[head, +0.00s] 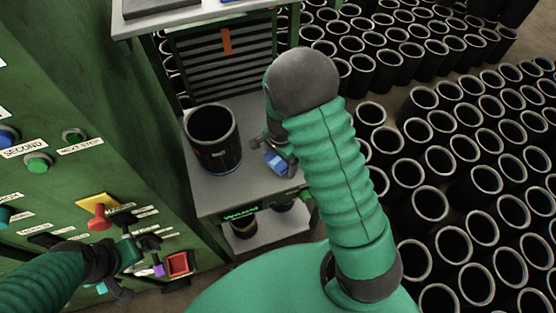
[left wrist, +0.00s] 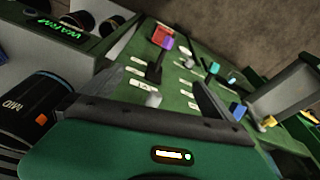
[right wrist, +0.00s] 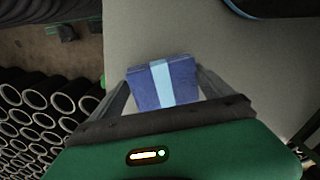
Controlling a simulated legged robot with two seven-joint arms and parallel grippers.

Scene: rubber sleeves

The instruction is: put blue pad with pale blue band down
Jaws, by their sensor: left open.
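The blue pad with a pale blue band (head: 276,162) is over the right part of the grey table top (head: 228,188) in the head view. In the right wrist view the pad (right wrist: 163,82) fills the space between the fingertips, its pale band running across its middle. My right gripper (head: 281,157) is shut on the pad, low over the table. I cannot tell whether the pad touches the surface. My left gripper (head: 135,270) is open and empty in front of the green control panel (left wrist: 190,100).
A black sleeve (head: 213,140) stands upright on the table, left of the pad. The panel (head: 85,160) with buttons and a red knob (head: 99,217) borders the left side. Many black sleeves (head: 430,203) stand on the floor at the right. Bare table lies in front of the pad.

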